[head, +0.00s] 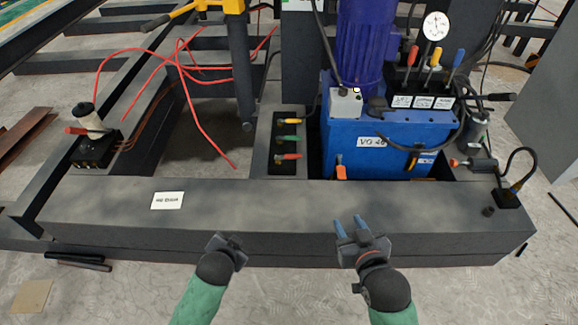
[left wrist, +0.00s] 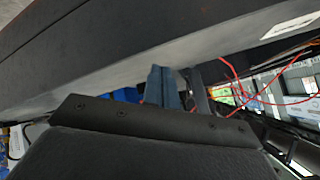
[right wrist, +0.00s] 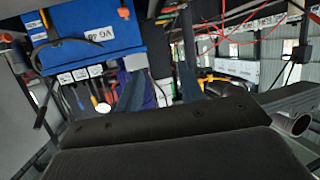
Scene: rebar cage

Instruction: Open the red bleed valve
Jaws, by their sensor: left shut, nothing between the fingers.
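Several red handles show in the head view, and I cannot tell which is the bleed valve. One red handle (head: 288,157) is on the black valve block (head: 286,168) with yellow and green handles above it. Another red handle (head: 76,131) is on a black unit at the left. A red-orange handle (head: 459,162) sits at the right of the blue tank. My left gripper (head: 231,243) is low before the dark beam; its fingers are together and empty in the left wrist view (left wrist: 163,87). My right gripper (head: 351,228) is open and empty before the beam, apart from every handle.
The dark beam (head: 270,210) runs across the front, between my grippers and the valves. The blue tank (head: 385,140) carries a purple motor (head: 362,45), a gauge (head: 436,26) and red, yellow and blue levers. Loose red hoses (head: 190,80) hang at the left.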

